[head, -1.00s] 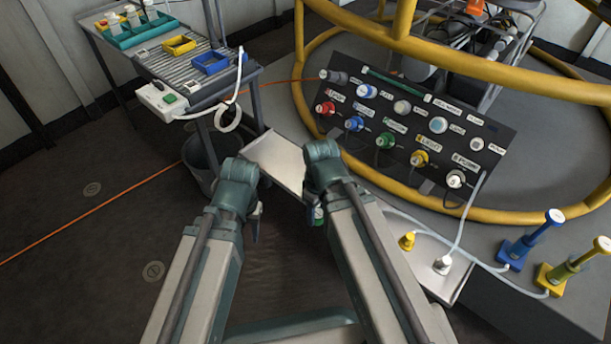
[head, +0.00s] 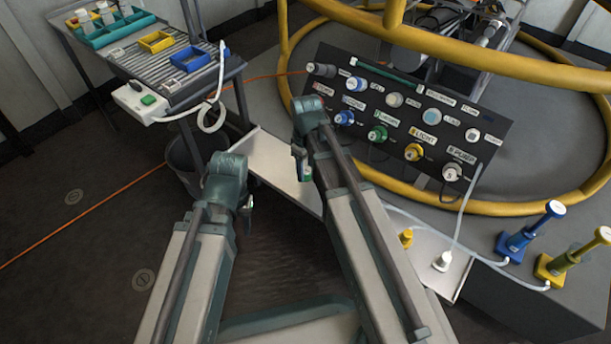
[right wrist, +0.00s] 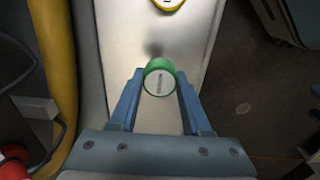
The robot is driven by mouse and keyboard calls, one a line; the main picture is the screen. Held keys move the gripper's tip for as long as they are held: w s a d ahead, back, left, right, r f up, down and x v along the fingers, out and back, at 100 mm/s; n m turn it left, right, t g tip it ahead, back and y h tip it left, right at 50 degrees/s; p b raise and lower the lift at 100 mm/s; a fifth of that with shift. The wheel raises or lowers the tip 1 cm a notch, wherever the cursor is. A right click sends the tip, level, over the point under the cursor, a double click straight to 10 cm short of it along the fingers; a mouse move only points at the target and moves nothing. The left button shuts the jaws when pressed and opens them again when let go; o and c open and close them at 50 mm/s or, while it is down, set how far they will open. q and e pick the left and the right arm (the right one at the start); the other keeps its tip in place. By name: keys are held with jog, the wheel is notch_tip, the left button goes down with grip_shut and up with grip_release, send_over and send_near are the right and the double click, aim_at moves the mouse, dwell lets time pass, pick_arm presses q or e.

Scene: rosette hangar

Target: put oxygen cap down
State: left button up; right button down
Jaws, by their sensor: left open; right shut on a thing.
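The oxygen cap, green with a pale top face and a dark slot (right wrist: 159,80), is between the fingers of my right gripper (right wrist: 157,92) in the right wrist view. In the head view the same gripper (head: 303,165) is over the narrow pale shelf (head: 272,160), with a bit of the cap's green showing below the wrist. The shelf also shows beneath the cap in the right wrist view (right wrist: 140,45). I cannot tell how high above it the cap is. My left gripper (head: 246,208) is open and empty, left of the shelf.
A labelled dark panel with coloured connectors (head: 408,150) stands behind the shelf, inside a yellow rail (head: 500,206). A yellow fitting (head: 406,238) and a white plug (head: 441,261) sit on the shelf's near right part. A cart (head: 215,88) with bins is at left.

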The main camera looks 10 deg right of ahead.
aim_at(306, 177)
notch_tip(306, 177, down, 4)
jog(key=b, duration=0.3)
jog(key=shift+r, duration=0.3)
jog(key=shift+c, duration=1.8)
grip_release()
